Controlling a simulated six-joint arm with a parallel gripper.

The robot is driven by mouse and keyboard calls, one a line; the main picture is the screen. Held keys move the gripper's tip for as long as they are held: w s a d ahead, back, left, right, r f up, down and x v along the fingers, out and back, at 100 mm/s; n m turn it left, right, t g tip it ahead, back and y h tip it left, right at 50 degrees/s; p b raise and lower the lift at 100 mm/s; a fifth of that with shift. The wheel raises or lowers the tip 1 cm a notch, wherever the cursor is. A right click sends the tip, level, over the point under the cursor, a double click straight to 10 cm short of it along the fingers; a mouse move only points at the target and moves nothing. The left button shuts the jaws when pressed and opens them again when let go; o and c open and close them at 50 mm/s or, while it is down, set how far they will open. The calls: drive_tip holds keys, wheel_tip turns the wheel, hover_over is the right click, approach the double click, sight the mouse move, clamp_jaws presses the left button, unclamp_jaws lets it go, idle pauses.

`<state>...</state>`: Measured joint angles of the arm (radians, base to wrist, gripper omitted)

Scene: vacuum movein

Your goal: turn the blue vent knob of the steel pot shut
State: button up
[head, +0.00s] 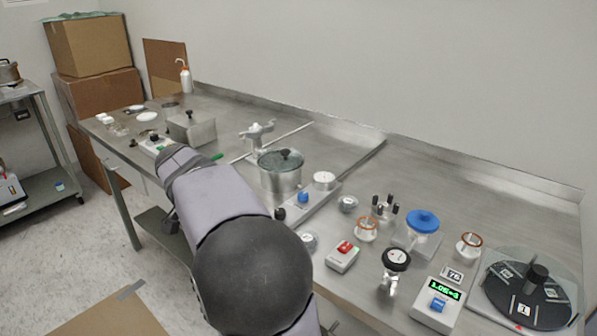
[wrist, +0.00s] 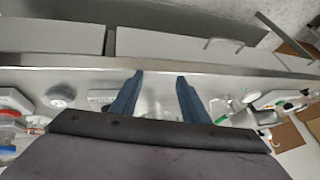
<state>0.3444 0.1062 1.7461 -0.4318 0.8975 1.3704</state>
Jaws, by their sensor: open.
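The steel pot (head: 281,179) with a dark glass lid (head: 280,160) stands upright near the middle of the bench in the head view. A small blue knob (head: 303,197) shows at its lower right, on the long metal base beside the pot. Its turn position is too small to read. My gripper (wrist: 160,77) shows in the wrist view with two blue fingers apart and nothing visible between them. In the head view my arm hides the gripper, and its fingers appear clear of the pot. I cannot make out the blue knob in the wrist view.
A white dial (head: 324,180) and a black knob (head: 280,214) are close to the blue knob. A steel box (head: 192,130) stands at left.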

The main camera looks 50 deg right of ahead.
sight(302, 194)
drive_tip(key=shift+m+g+h, duration=0.3)
drive_tip(key=shift+m+h, duration=0.3)
drive_tip(key=shift+m, duration=0.3)
drive_tip(key=d+r, duration=0.2)
drive_tip(key=d, duration=0.1)
drive_tip(key=d+r, duration=0.1)
drive_tip(key=shift+s+d+r, duration=0.15)
drive_tip(key=shift+s+d, duration=0.1)
drive_tip(key=shift+d, duration=0.05)
drive_tip(key=s+d+r+g, duration=0.1)
drive_tip(key=s+d, duration=0.1)
drive_tip(key=d, duration=0.1)
drive_tip(key=s+d+g+h+b, duration=0.1)
drive_tip(key=s+d+g, duration=0.1)
drive_tip(key=d, duration=0.1)
drive_tip(key=s+d+r+m+g+h+b, duration=0.1)
drive_tip(key=s+d, duration=0.1)
drive_tip(key=d, duration=0.1)
drive_tip(key=shift+r, duration=0.3)
drive_tip(key=shift+x, duration=3.6)
drive_tip(key=shift+s, duration=0.1)
drive_tip(key=c, duration=1.1)
